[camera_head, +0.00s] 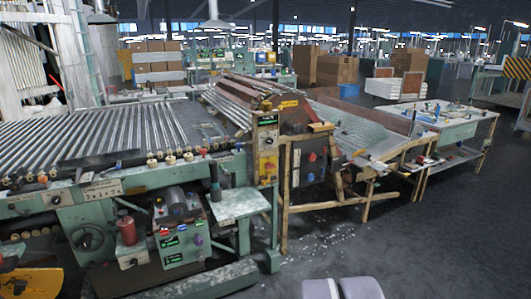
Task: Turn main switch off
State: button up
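A glass tubing machine fills the left and middle of the head view. A narrow upright control panel (267,150) stands at its right front corner, with green-lit labels at the top and a yellow box with a red knob (269,167) lower down. A lower control box (176,243) on the front has green labels and small red and blue buttons. Red and blue knobs (312,157) show on the brown unit right of the panel. I cannot tell which one is the main switch, or its position. My gripper is not in view; two pale rounded parts at the bottom edge appear to be mine.
A green side shelf (238,204) juts out below the upright panel. A wooden-framed sloping table (365,135) and a workbench (455,125) stand to the right. Dark floor (440,235) in the right foreground is open, with pale debris near the machine.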

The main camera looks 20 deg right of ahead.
aim_at(268, 165)
jog(key=i+l+z, duration=0.1)
jog(key=i+z, duration=0.15)
jog(key=i, duration=0.25)
jog(key=i+z, duration=0.25)
jog(key=i, duration=0.25)
jog(key=i+j+z, duration=0.2)
jog(key=i, duration=0.3)
jog(key=i+j+z, duration=0.1)
jog(key=i+z, duration=0.15)
jog(key=i, duration=0.25)
jog(key=i+j+z, duration=0.25)
jog(key=i, duration=0.2)
